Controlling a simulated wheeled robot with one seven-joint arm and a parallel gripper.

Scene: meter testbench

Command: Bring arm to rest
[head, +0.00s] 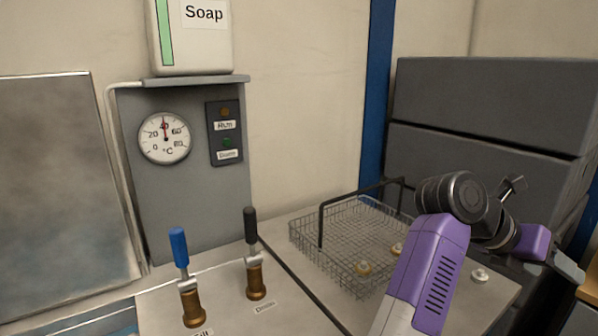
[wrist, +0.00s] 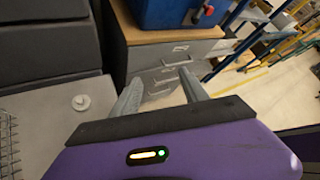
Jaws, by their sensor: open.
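My purple arm reaches across the right side of the head view, bent at a dark elbow joint. My gripper (wrist: 160,92) shows in the wrist view with its two grey fingers apart and nothing between them. In the head view my gripper (head: 568,268) is at the right edge, partly seen, beyond the right side of the bench. The space between the fingers looks onto a grey drawer cabinet (wrist: 178,52) and the floor.
A wire basket (head: 315,243) with a black handle holds small brass-and-white parts. A small white part (head: 480,275) lies on the bench right of it. Blue (head: 179,247) and black (head: 250,225) levers stand at the front. Grey boxes (head: 480,110) are stacked behind. A blue box (wrist: 175,12) tops the cabinet.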

